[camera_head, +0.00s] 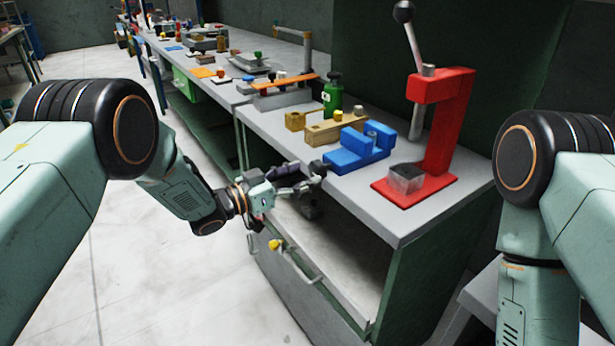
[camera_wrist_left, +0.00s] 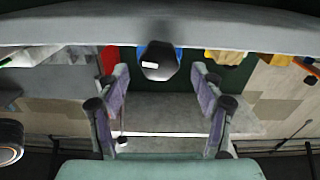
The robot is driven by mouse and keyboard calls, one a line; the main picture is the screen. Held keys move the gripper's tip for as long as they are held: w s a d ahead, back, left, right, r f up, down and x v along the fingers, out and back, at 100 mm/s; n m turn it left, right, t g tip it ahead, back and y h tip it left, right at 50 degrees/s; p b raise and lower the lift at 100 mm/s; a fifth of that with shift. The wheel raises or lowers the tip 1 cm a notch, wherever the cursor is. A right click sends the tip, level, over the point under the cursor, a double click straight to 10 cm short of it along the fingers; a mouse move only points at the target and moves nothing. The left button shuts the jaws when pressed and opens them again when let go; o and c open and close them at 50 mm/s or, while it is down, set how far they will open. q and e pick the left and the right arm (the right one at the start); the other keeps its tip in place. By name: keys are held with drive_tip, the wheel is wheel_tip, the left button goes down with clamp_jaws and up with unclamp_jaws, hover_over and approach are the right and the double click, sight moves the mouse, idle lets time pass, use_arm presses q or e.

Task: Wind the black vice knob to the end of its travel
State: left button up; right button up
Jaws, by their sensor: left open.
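The blue vice (camera_head: 360,148) stands on the grey bench top near its front edge. Its black knob (camera_head: 317,169) sticks out at the vice's front left, over the bench edge. In the left wrist view the round black knob (camera_wrist_left: 159,66) carries a small white mark, with blue behind it. My left gripper (camera_head: 303,178) is open at the knob. The wrist view shows its two fingers (camera_wrist_left: 159,78) apart, one on each side of the knob, with gaps showing. My right gripper is out of view.
A red press (camera_head: 438,130) with a clear block (camera_head: 405,178) stands right of the vice. A tan wooden vice (camera_head: 335,128) and a green bottle (camera_head: 332,95) stand to the left and behind. An open shelf and a drawer handle (camera_head: 300,265) lie below the bench edge.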

use_arm(q)
drive_tip(key=shift+w+d+f, duration=0.1)
drive_tip(key=shift+w+d, duration=0.2)
drive_tip(key=shift+d, duration=0.05)
drive_tip(key=shift+x, duration=0.75)
drive_tip(key=shift+s+a, duration=0.1)
drive_tip(key=shift+s, duration=0.1)
drive_tip(key=shift+s+a, duration=0.1)
drive_tip(key=shift+a, duration=0.05)
drive_tip(key=shift+c, duration=1.4)
drive_tip(key=shift+f, duration=0.15)
drive_tip(key=c, duration=0.8)
drive_tip(key=shift+c, duration=0.3)
